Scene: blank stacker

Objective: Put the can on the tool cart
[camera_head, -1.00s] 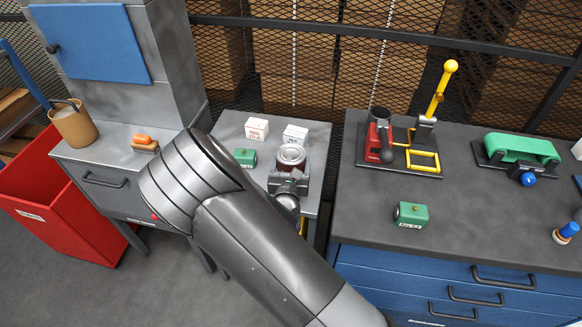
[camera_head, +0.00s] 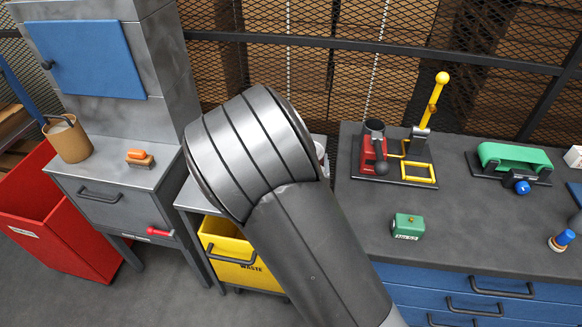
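My arm crosses the middle of the head view, and its thick grey links cover the space behind. My gripper is hidden behind them, so its fingers and anything in them cannot be seen. A small pale and dark red sliver (camera_head: 322,158) shows just right of my arm; it may be part of the can, but too little shows to be sure. The grey stand (camera_head: 190,196) in the middle is mostly covered by my arm. I cannot tell which piece of furniture here is the tool cart.
A yellow waste bin (camera_head: 222,240) hangs under the middle stand. On the right, a dark bench (camera_head: 460,222) holds a red-and-yellow press (camera_head: 375,150), a green box (camera_head: 407,226) and a green machine (camera_head: 515,157). A grey cabinet (camera_head: 110,180) and red bin (camera_head: 40,220) stand left.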

